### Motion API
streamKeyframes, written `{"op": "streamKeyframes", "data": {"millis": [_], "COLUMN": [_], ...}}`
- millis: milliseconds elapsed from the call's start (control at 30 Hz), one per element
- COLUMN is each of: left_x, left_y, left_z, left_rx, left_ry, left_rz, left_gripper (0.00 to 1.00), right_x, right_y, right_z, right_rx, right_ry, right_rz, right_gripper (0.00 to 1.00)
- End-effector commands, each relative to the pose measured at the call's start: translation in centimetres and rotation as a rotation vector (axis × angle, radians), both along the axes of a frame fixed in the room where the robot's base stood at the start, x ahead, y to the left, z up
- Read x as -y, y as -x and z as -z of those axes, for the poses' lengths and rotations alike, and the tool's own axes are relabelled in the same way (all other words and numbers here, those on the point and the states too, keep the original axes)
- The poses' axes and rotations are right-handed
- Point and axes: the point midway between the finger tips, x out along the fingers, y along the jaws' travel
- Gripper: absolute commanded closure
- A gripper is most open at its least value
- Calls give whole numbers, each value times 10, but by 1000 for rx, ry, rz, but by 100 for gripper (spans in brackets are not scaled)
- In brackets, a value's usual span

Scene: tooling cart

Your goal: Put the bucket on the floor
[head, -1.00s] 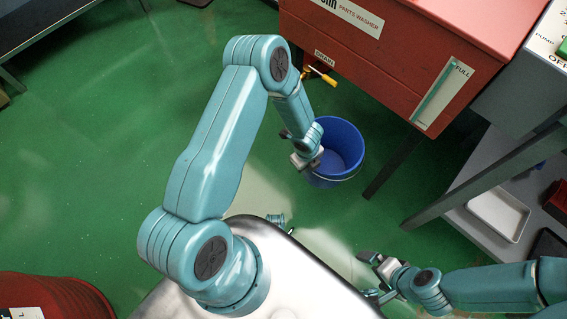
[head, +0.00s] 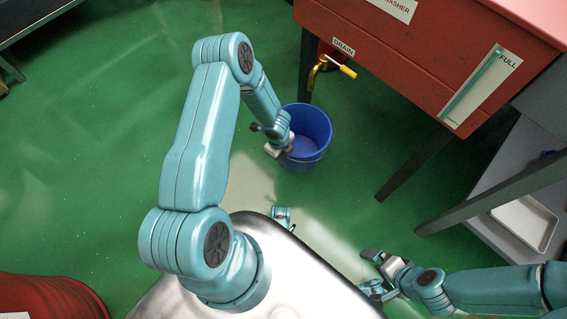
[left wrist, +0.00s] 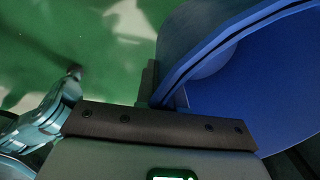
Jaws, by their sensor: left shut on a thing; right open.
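The blue bucket (head: 311,128) shows in the middle of the head view, to the left of the parts washer's leg. My left gripper (head: 283,146) is shut on the bucket's near left rim. In the left wrist view, the bucket's wall (left wrist: 205,35) passes between the gripper's fingers (left wrist: 168,92). Whether the bucket touches the green floor (head: 125,125) or hangs above it, I cannot tell. My right gripper (head: 374,270) is open and empty at the lower right, apart from the bucket.
The red parts washer (head: 440,60) stands on dark legs at the upper right, with a drain tap (head: 335,65) above and beyond the bucket. A grey shelf with a white tray (head: 524,222) is at the right. A red drum (head: 45,297) is at the lower left. The floor on the left is open.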

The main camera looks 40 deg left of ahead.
Motion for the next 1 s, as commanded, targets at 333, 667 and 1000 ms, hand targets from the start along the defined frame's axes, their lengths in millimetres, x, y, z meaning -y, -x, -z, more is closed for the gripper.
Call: {"op": "streamKeyframes", "data": {"millis": [333,667,1000], "left_x": [-3,-3,-3], "left_y": [-1,-1,-2], "left_z": [72,115,118], "left_rx": [1,0,1], "left_ry": [0,0,-1], "left_rz": [-1,-1,0], "left_gripper": [100,100,100], "right_x": [5,8,9], "right_y": [-6,-9,-10], "right_z": [25,43,43], "right_rx": [11,17,19], "right_ry": [5,7,7], "right_rz": [22,34,36], "right_gripper": [0,0,0]}}
